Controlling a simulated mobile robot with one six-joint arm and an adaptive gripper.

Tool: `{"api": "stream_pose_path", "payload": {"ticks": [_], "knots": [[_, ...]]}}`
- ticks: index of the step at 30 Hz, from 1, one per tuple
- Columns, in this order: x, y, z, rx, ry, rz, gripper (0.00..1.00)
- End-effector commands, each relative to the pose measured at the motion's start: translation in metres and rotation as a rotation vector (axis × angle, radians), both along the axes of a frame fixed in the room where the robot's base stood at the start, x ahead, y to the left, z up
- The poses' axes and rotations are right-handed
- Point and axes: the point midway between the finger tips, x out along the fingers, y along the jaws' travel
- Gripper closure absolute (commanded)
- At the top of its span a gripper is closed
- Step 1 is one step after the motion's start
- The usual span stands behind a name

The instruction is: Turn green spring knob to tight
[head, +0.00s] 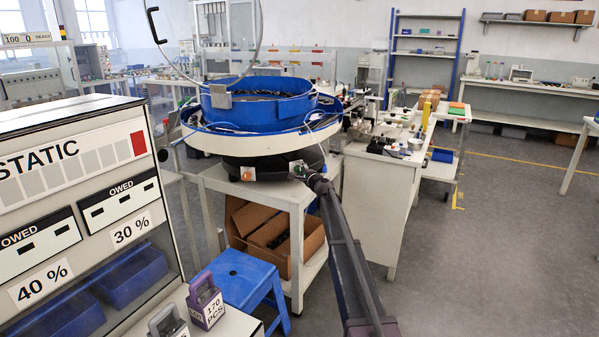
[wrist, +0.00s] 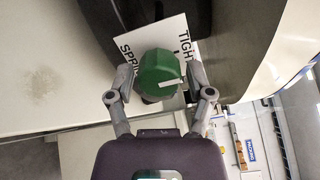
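The green spring knob (wrist: 160,72) is in the middle of the wrist view, with a white pointer line on its face running toward the right edge. A white label plate (wrist: 183,38) behind it reads "TIGHT" and part of "SPRING"; the knob hides some of the print. My gripper (wrist: 161,76) has one finger on each side of the knob, with a thin gap seeming to show at each side. In the head view the knob (head: 298,166) is a small green spot on the dark base under the bowl, and my gripper (head: 308,172) is at it, its fingers too small to read.
The blue bowl feeder (head: 262,108) stands on a white table (head: 270,188). An orange knob (head: 247,174) is left of the green one. A blue stool (head: 238,277) and cardboard boxes (head: 275,237) are below. A white cabinet (head: 75,190) stands left; the floor at right is clear.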

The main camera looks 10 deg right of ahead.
Motion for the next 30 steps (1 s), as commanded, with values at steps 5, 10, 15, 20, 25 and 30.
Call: {"api": "stream_pose_path", "payload": {"ticks": [5,10,15,20,25,30], "knots": [[-0.001,0.001,0.000,-0.002,0.000,0.001,0.19],[-0.001,0.001,0.000,-0.002,0.000,0.002,0.19],[-0.005,0.000,0.000,-0.003,-0.001,0.002,0.19],[-0.016,-0.004,0.000,-0.003,-0.001,0.002,0.19],[-0.037,-0.011,0.000,-0.003,-0.001,0.002,0.19],[-0.063,-0.021,0.000,-0.002,0.000,0.001,0.19]]}}
